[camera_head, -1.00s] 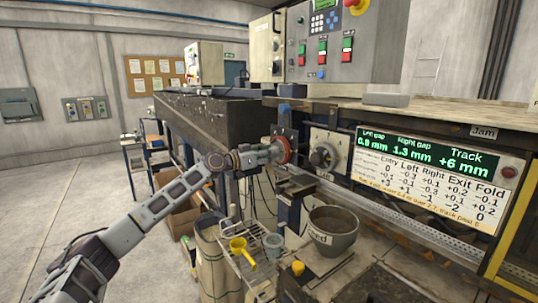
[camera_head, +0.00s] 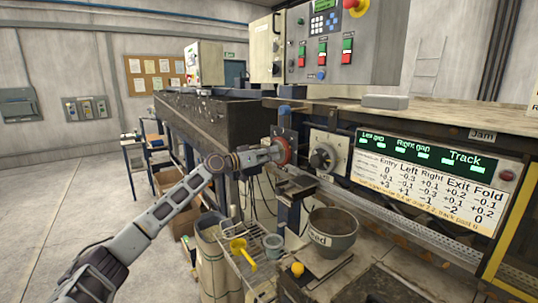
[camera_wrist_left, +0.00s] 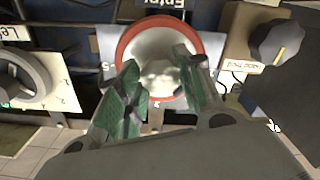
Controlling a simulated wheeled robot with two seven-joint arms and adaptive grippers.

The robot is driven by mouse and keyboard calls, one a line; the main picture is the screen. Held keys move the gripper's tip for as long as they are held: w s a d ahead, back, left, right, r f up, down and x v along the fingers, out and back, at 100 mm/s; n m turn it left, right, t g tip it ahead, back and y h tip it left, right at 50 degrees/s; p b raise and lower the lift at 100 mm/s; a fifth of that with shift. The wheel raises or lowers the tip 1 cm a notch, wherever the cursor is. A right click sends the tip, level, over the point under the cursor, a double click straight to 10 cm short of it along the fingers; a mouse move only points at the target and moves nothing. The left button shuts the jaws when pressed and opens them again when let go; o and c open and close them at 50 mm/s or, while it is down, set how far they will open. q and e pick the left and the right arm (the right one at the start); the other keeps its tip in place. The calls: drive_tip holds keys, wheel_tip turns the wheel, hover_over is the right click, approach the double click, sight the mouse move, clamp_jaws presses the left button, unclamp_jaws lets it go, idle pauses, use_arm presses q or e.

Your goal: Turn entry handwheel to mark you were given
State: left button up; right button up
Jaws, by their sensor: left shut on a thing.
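The entry handwheel (camera_head: 286,151) has a red rim and stands on the machine's front, left of a dark knob. In the left wrist view, its red rim (camera_wrist_left: 155,22) surrounds a pale metal hub, with a partly cut-off "Entry" label above. My left gripper (camera_head: 274,152) is shut on the handwheel; its green-padded fingers (camera_wrist_left: 156,68) lie either side of the hub. They hide part of the wheel's lower face and scale. The green display (camera_head: 425,150) shows dash-like marks under left gap, right gap and track. My right gripper is not in view.
A dark knob (camera_head: 322,157) on a pale plate is close right of the handwheel. A wheel marked "Left" (camera_wrist_left: 30,80) is at the wrist view's left. A correction card (camera_head: 430,188) hangs under the display.

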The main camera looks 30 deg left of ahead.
use_arm(q)
drive_tip(key=shift+n+p, duration=0.8)
drive_tip(key=shift+n, duration=1.3)
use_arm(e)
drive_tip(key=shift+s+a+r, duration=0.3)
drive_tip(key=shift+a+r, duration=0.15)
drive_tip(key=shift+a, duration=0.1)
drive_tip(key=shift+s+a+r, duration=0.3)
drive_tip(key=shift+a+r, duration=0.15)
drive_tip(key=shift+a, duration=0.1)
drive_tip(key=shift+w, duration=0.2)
use_arm(q)
drive_tip(key=o, duration=1)
drive_tip(key=shift+o, duration=0.2)
drive_tip(key=shift+s, duration=0.1)
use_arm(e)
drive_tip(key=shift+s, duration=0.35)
